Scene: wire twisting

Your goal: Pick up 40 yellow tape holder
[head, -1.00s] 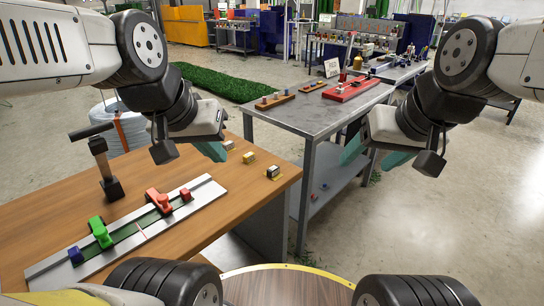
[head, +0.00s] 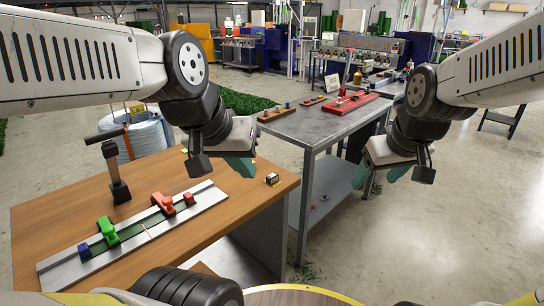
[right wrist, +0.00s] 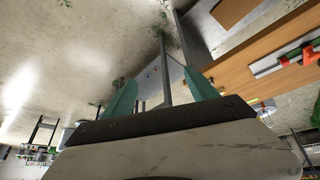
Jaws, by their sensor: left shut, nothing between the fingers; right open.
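A small black and white holder with a yellow base (head: 272,179) stands near the right edge of the wooden table (head: 262,207) in the head view. A bit of yellow shows beside my left gripper's fingers, but the gripper hides most of that spot. My left gripper (head: 240,166) is shut and empty, over the table's back right part, left of the visible holder. My right gripper (head: 378,174) is open and empty, off to the right beyond the grey table's edge. Its two teal fingers also show apart in the right wrist view (right wrist: 160,93).
A metal rail (head: 140,237) with green, red and blue blocks lies on the wooden table. The grey metal table (head: 318,122) with a red tray (head: 350,103) stands beyond. Open floor lies on the right.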

